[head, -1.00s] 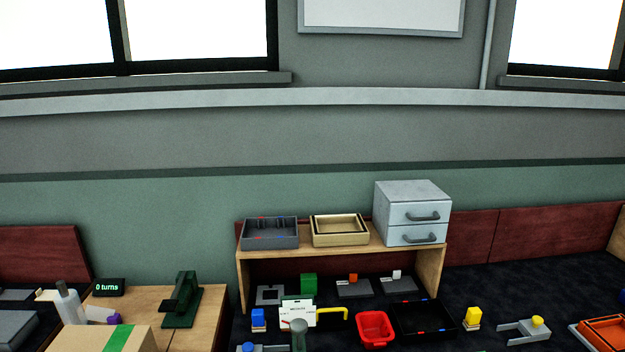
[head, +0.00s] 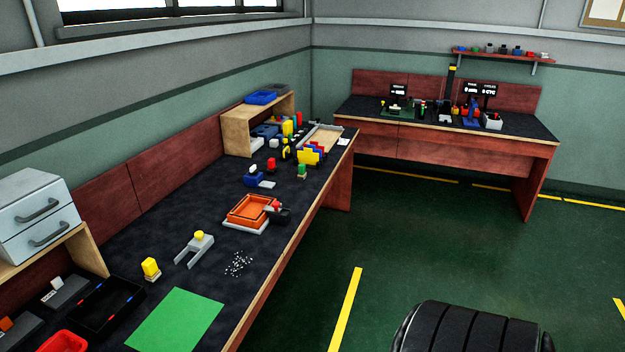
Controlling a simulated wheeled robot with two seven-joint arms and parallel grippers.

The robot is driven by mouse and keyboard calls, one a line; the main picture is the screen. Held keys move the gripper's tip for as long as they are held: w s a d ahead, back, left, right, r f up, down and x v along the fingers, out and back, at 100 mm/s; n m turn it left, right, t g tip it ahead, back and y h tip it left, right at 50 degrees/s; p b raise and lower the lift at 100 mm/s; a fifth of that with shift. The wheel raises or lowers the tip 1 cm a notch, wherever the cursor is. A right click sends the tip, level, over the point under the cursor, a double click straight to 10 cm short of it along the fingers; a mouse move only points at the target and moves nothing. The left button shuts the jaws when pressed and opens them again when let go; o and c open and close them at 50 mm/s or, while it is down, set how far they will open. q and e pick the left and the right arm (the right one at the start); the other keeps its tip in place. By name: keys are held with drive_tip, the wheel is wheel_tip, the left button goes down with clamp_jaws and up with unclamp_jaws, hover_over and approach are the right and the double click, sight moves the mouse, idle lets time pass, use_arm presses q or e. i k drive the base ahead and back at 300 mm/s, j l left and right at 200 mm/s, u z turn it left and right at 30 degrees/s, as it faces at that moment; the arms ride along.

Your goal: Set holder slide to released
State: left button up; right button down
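I cannot tell for sure which thing is the holder slide. A grey forked fixture with a yellow knob (head: 194,249) lies on the dark bench. A grey plate with a white block (head: 65,291) sits at the lower left, and a similar one with an orange block (head: 14,331) is partly cut off by the frame edge. No slide setting can be read at this size. Neither of my grippers is in view.
A green mat (head: 176,320), an orange tray (head: 250,212), a black tray (head: 107,304) and a yellow block (head: 150,268) lie on the long bench. Small white bits (head: 239,264) are scattered near its edge. A second bench (head: 440,130) stands at the back. Green floor (head: 430,240) is open between.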

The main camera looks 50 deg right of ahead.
sight(275, 208)
drive_tip(key=z, duration=1.45)
